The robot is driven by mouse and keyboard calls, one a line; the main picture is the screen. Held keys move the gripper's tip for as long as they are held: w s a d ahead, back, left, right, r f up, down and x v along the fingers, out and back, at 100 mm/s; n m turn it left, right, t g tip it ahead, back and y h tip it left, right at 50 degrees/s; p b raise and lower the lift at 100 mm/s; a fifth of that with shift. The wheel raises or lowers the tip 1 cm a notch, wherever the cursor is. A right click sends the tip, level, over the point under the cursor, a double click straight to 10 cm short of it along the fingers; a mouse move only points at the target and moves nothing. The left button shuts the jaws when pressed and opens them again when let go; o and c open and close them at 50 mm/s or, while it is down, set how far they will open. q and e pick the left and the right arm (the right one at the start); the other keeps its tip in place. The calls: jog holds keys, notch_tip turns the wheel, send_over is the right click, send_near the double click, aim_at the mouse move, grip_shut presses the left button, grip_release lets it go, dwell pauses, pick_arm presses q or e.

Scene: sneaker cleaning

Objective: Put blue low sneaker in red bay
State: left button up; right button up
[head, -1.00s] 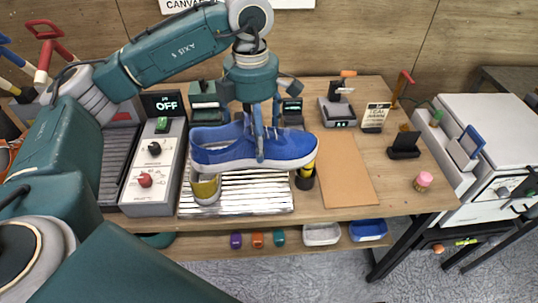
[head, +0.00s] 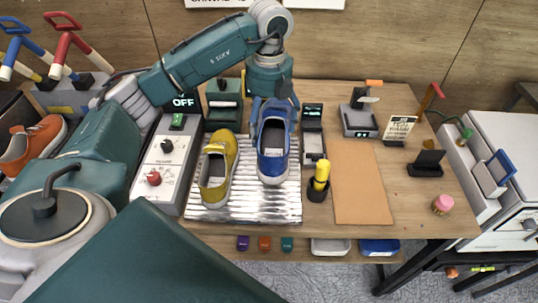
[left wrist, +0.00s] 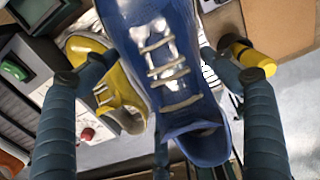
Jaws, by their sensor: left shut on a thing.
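The blue low sneaker (head: 273,150) hangs from my left gripper (head: 275,106), toe toward the front, over the right part of the ribbed metal tray (head: 240,206). In the left wrist view the blue sneaker (left wrist: 165,70) with pale laces lies between the fingers. The fingers are shut on it near its heel end. Whether its sole touches the tray is unclear. My right gripper is out of view.
A yellow sneaker (head: 217,168) is on the tray just left of the blue one. A control box (head: 160,168) reads OFF. A black cup with a yellow item (head: 318,184) stands close right. A brown mat (head: 360,182) is bare. An orange sneaker (head: 32,143) sits far left.

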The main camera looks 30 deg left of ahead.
pick_arm(q)
notch_tip(320, 180, down, 7)
jog(key=shift+r+p, duration=0.2)
jog(key=shift+p, duration=0.45)
notch_tip(320, 180, down, 5)
jog(key=shift+r+p, duration=0.1)
jog(key=shift+p, duration=0.4)
jog(key=o, duration=1.4)
notch_tip(320, 180, up, 12)
jog(key=b, duration=0.2)
jog(key=shift+d+b, duration=0.1)
jog(key=shift+b, duration=0.2)
